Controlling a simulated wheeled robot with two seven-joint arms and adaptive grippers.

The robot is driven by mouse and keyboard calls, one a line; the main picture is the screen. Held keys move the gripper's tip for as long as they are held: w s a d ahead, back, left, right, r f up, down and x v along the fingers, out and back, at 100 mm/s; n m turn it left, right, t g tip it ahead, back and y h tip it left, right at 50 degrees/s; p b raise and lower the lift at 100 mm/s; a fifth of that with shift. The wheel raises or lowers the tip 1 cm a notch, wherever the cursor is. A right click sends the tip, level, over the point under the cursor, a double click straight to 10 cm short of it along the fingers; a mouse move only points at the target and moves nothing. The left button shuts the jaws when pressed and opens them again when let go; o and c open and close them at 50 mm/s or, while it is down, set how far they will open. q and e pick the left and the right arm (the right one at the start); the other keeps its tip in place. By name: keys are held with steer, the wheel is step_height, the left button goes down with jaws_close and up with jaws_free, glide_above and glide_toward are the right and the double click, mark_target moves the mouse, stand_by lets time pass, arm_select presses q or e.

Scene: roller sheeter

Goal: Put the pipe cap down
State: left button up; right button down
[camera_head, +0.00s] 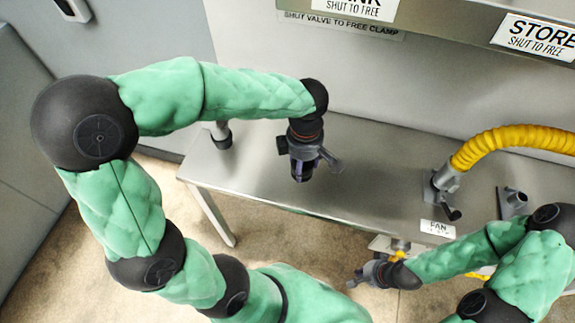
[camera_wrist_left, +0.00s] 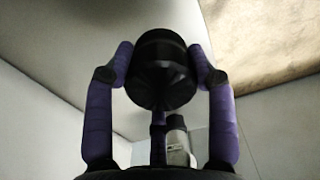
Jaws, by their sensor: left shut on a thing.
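The pipe cap (camera_wrist_left: 160,70) is a round black piece between the two purple fingers of my left gripper (camera_wrist_left: 160,62) in the left wrist view. Both fingertips touch its sides. In the head view my left gripper (camera_head: 304,170) points down above the steel bench, and the cap is hard to make out there. My right gripper (camera_head: 358,277) is low in front of the bench's front edge, apart from the cap. Its fingers are too small to tell open from shut.
The steel bench (camera_head: 262,178) has bare room left and right of my left gripper. A short grey pipe (camera_head: 221,135) stands at its left. A yellow hose (camera_head: 515,140) joins a grey valve (camera_head: 443,187) at the right, beside another grey fitting (camera_head: 512,202). Signs hang above.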

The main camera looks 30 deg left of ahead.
arm_select(q)
steer(key=w+a+f, duration=0.1)
steer(key=f, duration=0.1)
steer(key=w+a+f+b, duration=0.1)
steer(key=a+f, duration=0.1)
steer(key=w+a+f+b, duration=0.1)
steer(key=a+f, duration=0.1)
steer(key=shift+a, duration=0.2)
steer(key=shift+w+a+f+b, duration=0.15)
steer(key=shift+f+b, duration=0.25)
steer(key=shift+f, duration=0.55)
steer(key=shift+s+a+f+b, duration=0.1)
steer(key=shift+f+b, duration=0.25)
steer(key=shift+f, duration=0.55)
steer(key=shift+f, duration=0.15)
steer(key=o, duration=1.2)
steer(key=shift+r, duration=0.25)
step_height(320, 180, up, 12)
steer(key=p, duration=0.4)
steer(key=shift+f, duration=0.1)
